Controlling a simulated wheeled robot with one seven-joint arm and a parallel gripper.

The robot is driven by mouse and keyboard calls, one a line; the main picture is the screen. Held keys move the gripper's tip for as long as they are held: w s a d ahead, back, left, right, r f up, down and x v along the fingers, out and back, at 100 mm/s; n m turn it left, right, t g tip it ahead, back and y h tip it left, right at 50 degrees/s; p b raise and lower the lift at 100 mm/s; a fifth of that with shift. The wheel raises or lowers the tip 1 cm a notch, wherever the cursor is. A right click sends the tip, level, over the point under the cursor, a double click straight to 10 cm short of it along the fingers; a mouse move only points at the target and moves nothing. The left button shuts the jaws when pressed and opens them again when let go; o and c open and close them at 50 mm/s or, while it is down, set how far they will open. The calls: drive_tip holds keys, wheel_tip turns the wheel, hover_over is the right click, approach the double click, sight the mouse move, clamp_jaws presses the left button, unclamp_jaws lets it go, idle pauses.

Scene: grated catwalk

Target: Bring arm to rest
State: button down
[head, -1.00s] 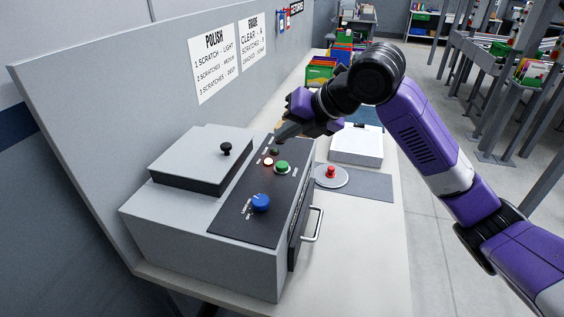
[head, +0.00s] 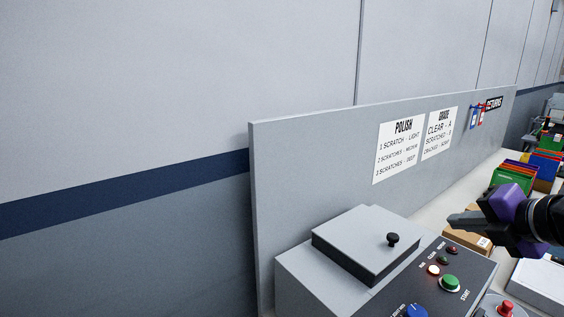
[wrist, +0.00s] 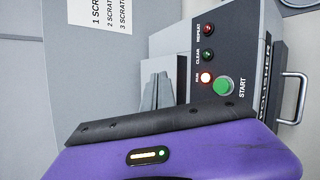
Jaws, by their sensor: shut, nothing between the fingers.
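My gripper (head: 462,220) is at the right of the head view, its dark fingers together and empty. It is above the far end of the polisher's dark control panel (head: 477,276), apart from the buttons. In the wrist view the grey fingers (wrist: 156,92) point toward the machine, left of the panel. My purple wrist housing fills the bottom of that view. Most of my arm is outside the head view.
The polisher has a closed lid (head: 366,243) with a black knob, a green start button (wrist: 224,86), a lit run lamp (wrist: 205,78) and a side handle (wrist: 294,98). A red button (head: 506,307), a cardboard box (head: 468,243) and colored sleeves (head: 510,178) are on the bench.

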wheel_tip(320, 180, up, 10)
drive_tip(key=a+m+t, duration=0.2)
drive_tip(key=m+t, duration=0.7)
drive_tip(key=m, duration=0.5)
drive_tip(key=s+a+f+m+g, duration=0.1)
drive_tip(key=s+a+f+m, duration=0.2)
drive_tip(key=s+f, duration=0.7)
drive_tip(key=s+a+f+m+g+h, duration=0.1)
drive_tip(key=s+a+f+m, duration=0.3)
drive_tip(key=s, duration=1.4)
drive_tip(key=s+a+f+m+g, duration=0.3)
drive_tip(key=s+a+f, duration=0.5)
drive_tip(key=s+f, duration=0.6)
wheel_tip(320, 180, down, 4)
drive_tip(key=shift+a+f+m+h, duration=0.2)
drive_tip(key=shift+f+m+h, duration=0.1)
drive_tip(key=shift+m, duration=0.3)
drive_tip(key=shift+d, duration=0.1)
